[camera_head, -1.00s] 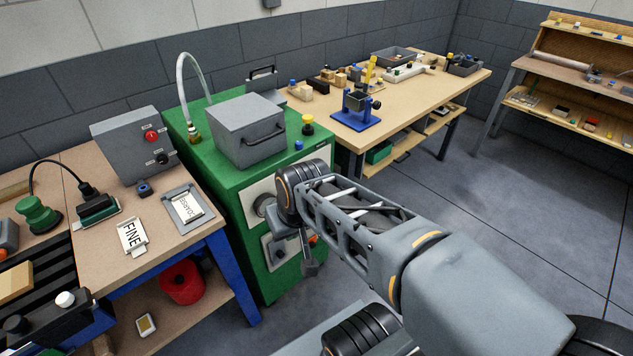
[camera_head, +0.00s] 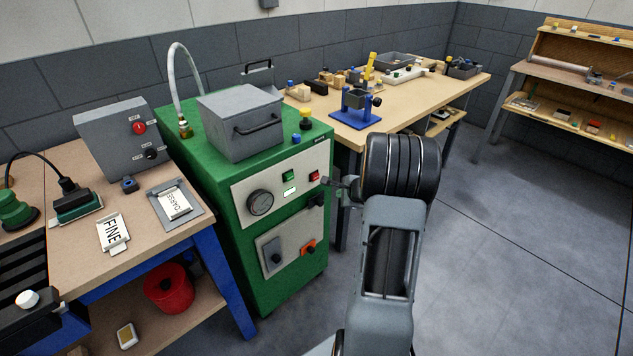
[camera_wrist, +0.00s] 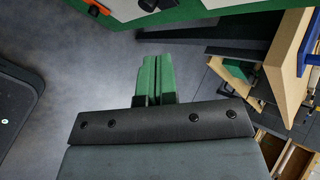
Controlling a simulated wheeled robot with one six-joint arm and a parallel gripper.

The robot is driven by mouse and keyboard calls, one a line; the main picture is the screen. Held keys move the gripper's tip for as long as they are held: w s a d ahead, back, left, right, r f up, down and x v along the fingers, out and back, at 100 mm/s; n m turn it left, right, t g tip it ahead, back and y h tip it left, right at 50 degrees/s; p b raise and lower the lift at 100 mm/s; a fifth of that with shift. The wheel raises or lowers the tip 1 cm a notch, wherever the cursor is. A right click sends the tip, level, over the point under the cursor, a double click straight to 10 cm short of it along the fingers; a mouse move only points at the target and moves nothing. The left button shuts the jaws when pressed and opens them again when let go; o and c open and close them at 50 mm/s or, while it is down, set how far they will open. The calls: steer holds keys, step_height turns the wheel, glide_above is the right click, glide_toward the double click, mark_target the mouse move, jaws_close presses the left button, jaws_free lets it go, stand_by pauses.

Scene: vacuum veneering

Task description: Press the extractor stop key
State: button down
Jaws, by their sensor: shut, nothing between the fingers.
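The green cabinet (camera_head: 225,225) carries a light panel with a green key (camera_head: 288,177), a lit display and a red key (camera_head: 314,175). A grey box (camera_head: 100,140) on the left bench has a red button (camera_head: 139,128) and a black knob (camera_head: 151,152). The labels are too small to read, so I cannot tell which is the extractor stop. My gripper (camera_head: 328,181) is shut and empty, just right of and slightly below the red key; contact cannot be told. In the wrist view its closed fingers (camera_wrist: 155,75) look green; the red key is not visible there.
A lidded grey box (camera_head: 240,125) and a yellow-black knob (camera_head: 306,118) stand on the cabinet. A lower panel has an orange switch (camera_head: 308,248). A wooden bench (camera_head: 420,100) stands behind on the right. Open floor (camera_head: 500,240) lies to the right.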

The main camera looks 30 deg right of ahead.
mark_target(314, 176)
steer(key=shift+d+f, duration=0.25)
steer(key=shift+d, duration=0.1)
steer(key=w+a+p, duration=0.1)
steer(key=w+p, duration=0.2)
steer(key=w, duration=0.5)
steer(key=shift+w+a, duration=0.3)
steer(key=shift+a, duration=0.05)
steer(key=shift+w, duration=0.1)
stand_by(2.1)
steer(key=shift+w, duration=0.3)
